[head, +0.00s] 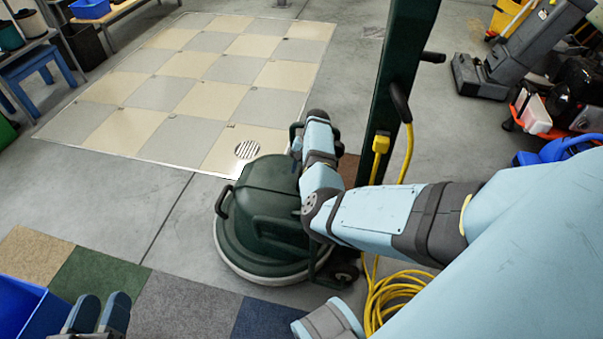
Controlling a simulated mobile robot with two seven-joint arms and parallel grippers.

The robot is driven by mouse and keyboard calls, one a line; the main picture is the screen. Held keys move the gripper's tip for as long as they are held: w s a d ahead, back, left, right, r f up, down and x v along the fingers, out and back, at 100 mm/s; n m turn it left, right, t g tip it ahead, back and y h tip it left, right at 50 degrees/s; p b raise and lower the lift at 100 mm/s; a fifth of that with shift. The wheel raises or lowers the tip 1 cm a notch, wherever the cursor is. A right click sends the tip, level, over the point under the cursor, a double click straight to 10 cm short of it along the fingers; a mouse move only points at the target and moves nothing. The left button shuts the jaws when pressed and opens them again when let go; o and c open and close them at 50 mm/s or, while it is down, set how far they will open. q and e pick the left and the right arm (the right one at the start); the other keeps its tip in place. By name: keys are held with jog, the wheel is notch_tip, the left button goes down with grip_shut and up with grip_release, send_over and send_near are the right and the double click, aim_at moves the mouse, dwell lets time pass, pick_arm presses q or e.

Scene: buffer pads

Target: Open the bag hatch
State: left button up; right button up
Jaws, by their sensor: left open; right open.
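The green round floor machine (262,215) stands on the concrete in the middle, with a tall dark green post (403,60) rising from it. I cannot make out a bag or a hatch on it. My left gripper (102,308) is at the bottom left, low in the picture, with two separate fingers and nothing between them, apart from the machine. My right arm crosses in front of the machine and post from the right and hides part of both. No fingers of my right gripper can be made out.
A yellow cord (388,295) lies coiled beside the machine. Carpet tiles (100,270) and a blue bin (20,305) are at the bottom left. A checkered floor area (200,85) is clear behind. A grey upright machine (525,55) stands at the back right.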

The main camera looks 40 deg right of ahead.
jog(key=shift+a+f, duration=0.15)
jog(key=shift+f, duration=0.15)
pick_arm(q)
jog(key=shift+f, duration=0.1)
pick_arm(e)
grip_shut()
jog(key=shift+w+a+r+p, duration=0.1)
jog(key=shift+r+p, duration=0.35)
jog(key=shift+p, duration=0.05)
pick_arm(q)
notch_tip(320, 180, up, 8)
jog(key=n+t+p, duration=0.1)
jog(key=t+p, duration=0.1)
jog(key=p, duration=0.2)
jog(key=shift+s+a+f+t+p, duration=0.2)
jog(key=shift+f+t+p, duration=0.05)
jog(key=shift+t+p, duration=0.15)
pick_arm(e)
jog(key=w+a+r+g, duration=0.1)
jog(key=w+a+r, duration=0.7)
jog(key=w+r, duration=0.2)
jog(key=shift+a+r+h, duration=0.15)
jog(key=shift+a+h, duration=0.1)
jog(key=shift+h, duration=0.15)
